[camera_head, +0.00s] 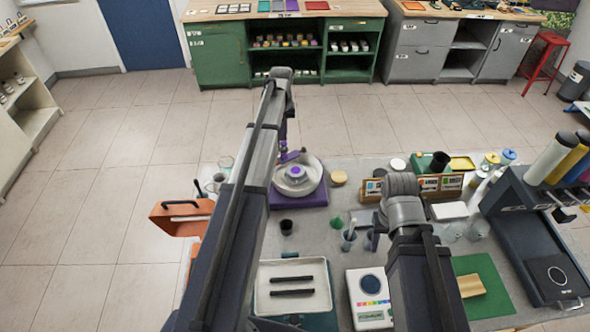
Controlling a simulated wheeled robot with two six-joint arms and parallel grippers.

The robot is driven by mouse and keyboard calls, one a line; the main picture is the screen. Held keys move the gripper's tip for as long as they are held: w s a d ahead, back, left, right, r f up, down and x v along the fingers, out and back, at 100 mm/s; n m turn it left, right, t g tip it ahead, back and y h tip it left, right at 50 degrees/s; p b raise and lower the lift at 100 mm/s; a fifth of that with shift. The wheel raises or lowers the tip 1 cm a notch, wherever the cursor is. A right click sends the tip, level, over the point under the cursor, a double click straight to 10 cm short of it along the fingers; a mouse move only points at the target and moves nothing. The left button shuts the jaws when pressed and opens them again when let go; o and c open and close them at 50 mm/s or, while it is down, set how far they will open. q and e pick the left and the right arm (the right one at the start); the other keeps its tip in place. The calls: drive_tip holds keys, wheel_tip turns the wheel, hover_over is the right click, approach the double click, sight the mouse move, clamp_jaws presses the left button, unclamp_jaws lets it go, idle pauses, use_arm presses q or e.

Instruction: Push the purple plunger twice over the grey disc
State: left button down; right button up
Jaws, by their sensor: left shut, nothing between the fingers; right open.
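A round grey disc (285,182) sits in a pale bowl on a purple base, behind the table's middle. A small round purple cap (295,170), which looks like the plunger, shows over the disc's centre. A purple upright part (290,155) stands at the back rim, partly behind my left arm. My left arm reaches up past the left side of this device, and its front joint is beyond it. My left gripper is hidden, so its distance from the plunger cannot be told.
A black cup (286,227) stands just in front of the device, and an orange bin (180,215) is at its left. A white tray (291,300) with dark bars, a white scale (369,298) and a wooden rack (449,183) crowd the table.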

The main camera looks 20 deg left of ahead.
use_arm(q)
drive_tip(key=shift+r, duration=0.1)
idle(0.5)
wheel_tip(320, 180, up, 6)
drive_tip(key=p, duration=0.6)
idle(0.3)
drive_tip(key=s+d+f+m+b, duration=0.4)
drive_tip(key=s+d+f+b, duration=0.6)
drive_tip(key=s+d, duration=0.4)
drive_tip(key=s+d+f+m+y+b, duration=0.1)
drive_tip(key=s+d+f+m+b, duration=0.4)
drive_tip(key=s+d+f+b, duration=0.6)
drive_tip(key=s+d, duration=0.3)
drive_tip(key=s, duration=0.1)
drive_tip(key=shift+d+f, duration=0.15)
drive_tip(key=shift+d, duration=0.25)
